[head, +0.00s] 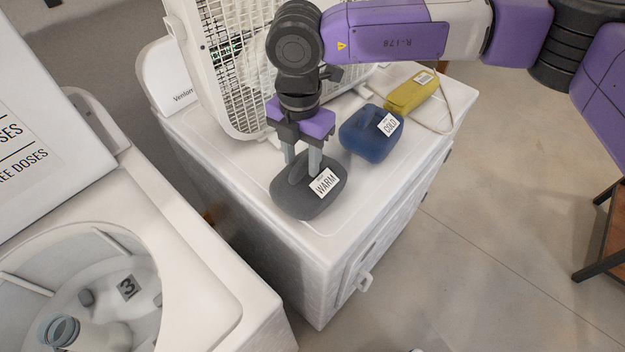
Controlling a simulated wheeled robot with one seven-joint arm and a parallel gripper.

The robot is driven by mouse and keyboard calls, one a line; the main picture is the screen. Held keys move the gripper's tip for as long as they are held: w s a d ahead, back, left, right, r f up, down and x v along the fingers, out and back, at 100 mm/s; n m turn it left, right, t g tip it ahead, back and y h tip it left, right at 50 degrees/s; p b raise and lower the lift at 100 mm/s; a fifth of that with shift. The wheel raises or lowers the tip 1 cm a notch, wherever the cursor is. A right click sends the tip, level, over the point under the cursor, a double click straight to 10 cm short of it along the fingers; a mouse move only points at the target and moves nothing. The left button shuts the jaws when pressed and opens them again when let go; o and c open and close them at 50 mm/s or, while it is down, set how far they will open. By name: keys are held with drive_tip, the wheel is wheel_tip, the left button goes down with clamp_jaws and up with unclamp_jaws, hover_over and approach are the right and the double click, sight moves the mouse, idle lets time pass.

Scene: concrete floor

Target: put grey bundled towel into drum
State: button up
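The grey bundled towel (293,202) lies on top of the white machine at its front corner, with a white tag reading WARM. My gripper (302,172) points down over the towel, its two fingers reaching the towel's top and standing a little apart. I cannot tell whether the fingers press on the cloth. The drum (142,298) is the open round tub of the white washer at the lower left. Inside it are a pale central post and a tag marked 3.
A blue bundle (362,147) tagged COLD and a yellow bundle (411,92) lie right of the towel on the white machine (235,190). A white box fan (228,70) stands behind. A narrow gap separates the two machines. Floor at right is mostly clear.

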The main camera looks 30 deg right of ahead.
drive_tip(key=shift+s+f, duration=0.2)
drive_tip(key=shift+f, duration=0.25)
clamp_jaws()
drive_tip(key=shift+w+r, duration=0.15)
drive_tip(key=shift+r, duration=0.25)
drive_tip(key=shift+r, duration=0.15)
drive_tip(key=shift+r+p, duration=0.5)
drive_tip(key=shift+r, duration=0.6)
drive_tip(key=shift+r, duration=0.15)
drive_tip(key=shift+r+p, duration=0.7)
drive_tip(key=shift+r, duration=1.75)
drive_tip(key=shift+a, duration=0.1)
